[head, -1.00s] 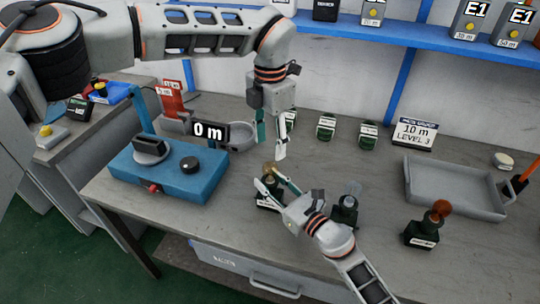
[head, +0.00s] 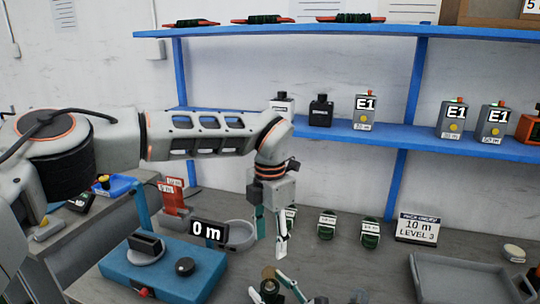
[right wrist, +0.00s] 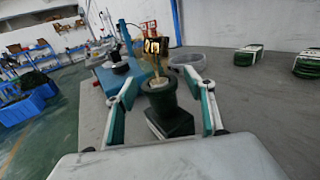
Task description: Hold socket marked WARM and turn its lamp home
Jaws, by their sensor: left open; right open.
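A dark green socket (right wrist: 168,112) with a clear amber-tinted lamp (right wrist: 156,68) in its top stands upright on the bench in the right wrist view. My right gripper (right wrist: 165,92) is open, with a finger on each side of the socket; contact cannot be told. In the head view the lamp (head: 268,272) shows at the bottom edge, above the partly cut-off socket (head: 269,288). No WARM marking is readable on it. My left gripper (head: 270,232) is open and empty, pointing down, higher than the lamp and behind it.
A blue device (head: 165,278) with a "0 m" display (head: 208,232) stands at left, a grey round dish (head: 239,236) behind it. Several green labelled coils (head: 327,226) line the back. A grey tray (head: 465,280) and a sign (head: 417,228) are at right. Blue shelves (head: 455,143) hang above.

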